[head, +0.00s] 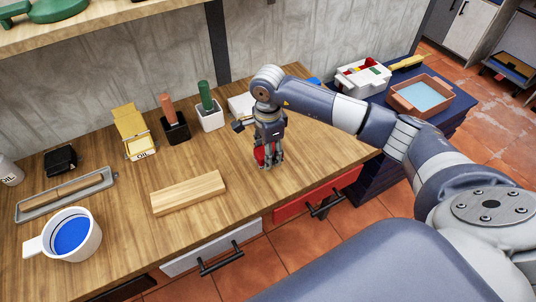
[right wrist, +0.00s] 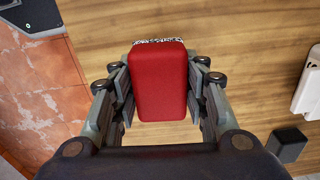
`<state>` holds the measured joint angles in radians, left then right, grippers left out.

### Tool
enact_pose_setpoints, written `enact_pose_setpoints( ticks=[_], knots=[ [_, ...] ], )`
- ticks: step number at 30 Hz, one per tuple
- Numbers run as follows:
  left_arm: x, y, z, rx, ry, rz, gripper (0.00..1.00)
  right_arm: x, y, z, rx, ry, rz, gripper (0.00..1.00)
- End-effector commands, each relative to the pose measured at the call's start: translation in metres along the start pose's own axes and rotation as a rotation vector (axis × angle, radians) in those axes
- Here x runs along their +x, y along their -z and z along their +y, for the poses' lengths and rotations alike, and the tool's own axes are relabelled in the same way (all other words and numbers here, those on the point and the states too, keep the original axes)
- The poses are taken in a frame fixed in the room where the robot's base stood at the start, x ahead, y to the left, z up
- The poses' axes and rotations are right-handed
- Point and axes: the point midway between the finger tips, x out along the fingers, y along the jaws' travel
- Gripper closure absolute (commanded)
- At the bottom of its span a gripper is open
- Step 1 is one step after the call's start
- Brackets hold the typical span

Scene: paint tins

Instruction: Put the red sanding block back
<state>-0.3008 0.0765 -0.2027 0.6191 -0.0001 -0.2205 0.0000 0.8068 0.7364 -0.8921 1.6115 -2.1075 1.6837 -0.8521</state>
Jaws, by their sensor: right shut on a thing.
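The red sanding block (right wrist: 160,85) is between the fingers of my right gripper (right wrist: 160,100), which is shut on it. In the head view the red block (head: 260,155) is partly hidden by the fingers of my right gripper (head: 269,161). The gripper points down over the right part of the wooden worktop (head: 310,150). I cannot tell whether the block touches the wood. A red drawer front (head: 300,199) and a white drawer front (head: 190,262) are below the front edge. My left gripper is not in view.
A pale wooden block (head: 188,193) lies left of the gripper. A mug with blue content (head: 72,236), a grey tray (head: 92,188), a yellow oil can (head: 134,130) and brush holders (head: 174,128) stand further left. A white crate (head: 360,80) and an orange tray (head: 445,101) are at right.

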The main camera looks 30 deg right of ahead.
Motion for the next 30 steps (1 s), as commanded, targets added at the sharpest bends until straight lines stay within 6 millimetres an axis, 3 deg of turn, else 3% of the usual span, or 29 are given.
enact_pose_setpoints(
  ticks=[2, 9, 23, 24, 26, 30],
  knots=[
    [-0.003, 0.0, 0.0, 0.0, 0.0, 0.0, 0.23, -0.001, 0.004, -0.011, 0.005, 0.001, -0.001, 0.84],
    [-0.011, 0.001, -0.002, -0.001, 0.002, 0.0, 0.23, 0.029, 0.005, -0.011, 0.0, 0.0, 0.001, 0.84],
    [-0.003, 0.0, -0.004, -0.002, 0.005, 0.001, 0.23, 0.039, 0.005, -0.011, 0.0, 0.001, 0.0, 0.84],
    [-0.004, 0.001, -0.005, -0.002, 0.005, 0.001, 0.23, 0.037, 0.005, -0.01, 0.0, 0.001, 0.0, 0.52],
    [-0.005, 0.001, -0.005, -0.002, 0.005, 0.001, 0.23, 0.037, 0.005, -0.01, 0.0, 0.001, 0.0, 0.39],
    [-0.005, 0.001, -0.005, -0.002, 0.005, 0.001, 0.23, 0.037, 0.005, -0.01, 0.001, 0.001, 0.0, 0.39]
  ],
)
